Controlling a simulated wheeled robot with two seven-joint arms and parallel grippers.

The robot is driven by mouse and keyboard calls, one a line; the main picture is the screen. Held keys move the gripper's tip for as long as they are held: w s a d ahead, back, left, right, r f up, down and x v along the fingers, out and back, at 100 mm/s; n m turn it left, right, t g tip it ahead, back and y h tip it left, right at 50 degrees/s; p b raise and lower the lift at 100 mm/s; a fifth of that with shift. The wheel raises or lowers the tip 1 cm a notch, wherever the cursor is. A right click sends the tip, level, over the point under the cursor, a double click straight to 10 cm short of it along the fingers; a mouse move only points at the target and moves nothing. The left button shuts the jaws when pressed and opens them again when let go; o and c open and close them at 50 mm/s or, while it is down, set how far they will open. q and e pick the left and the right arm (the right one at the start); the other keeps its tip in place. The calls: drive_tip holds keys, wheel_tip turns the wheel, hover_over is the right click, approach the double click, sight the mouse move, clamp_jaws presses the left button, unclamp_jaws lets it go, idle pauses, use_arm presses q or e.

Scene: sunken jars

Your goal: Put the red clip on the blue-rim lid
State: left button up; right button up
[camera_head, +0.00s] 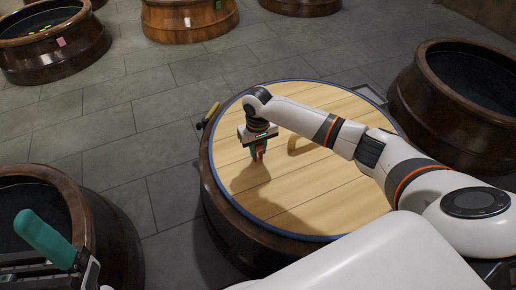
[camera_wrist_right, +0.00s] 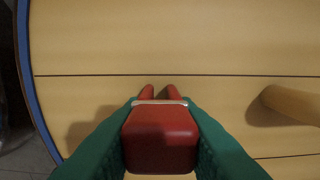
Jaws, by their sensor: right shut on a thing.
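The blue-rim lid (camera_head: 330,205) is a round plank-wood disc lying on a dark brown jar, with a wooden handle (camera_head: 300,146) near its middle. My right gripper (camera_head: 259,153) points down over the left half of the lid, left of the handle. Its green fingers are shut on the red clip (camera_wrist_right: 160,140), with the clip's two red prongs toward the planks. The clip is low over the wood; I cannot tell whether it touches. The lid's blue rim (camera_wrist_right: 35,95) also shows in the right wrist view. My left gripper (camera_head: 45,240) is partly in view at lower left, showing one teal finger.
Open dark jars stand at lower left (camera_head: 105,225), right (camera_head: 405,85) and upper left (camera_head: 60,62). The upper-left jar carries a pink tag-like piece (camera_head: 61,42). A yellow-and-dark object (camera_head: 210,115) sits at the lid's left edge. The lid's front planks are clear.

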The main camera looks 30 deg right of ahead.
drive_tip(key=o, duration=0.9)
drive_tip(key=shift+f, duration=0.1)
drive_tip(key=shift+o, duration=0.2)
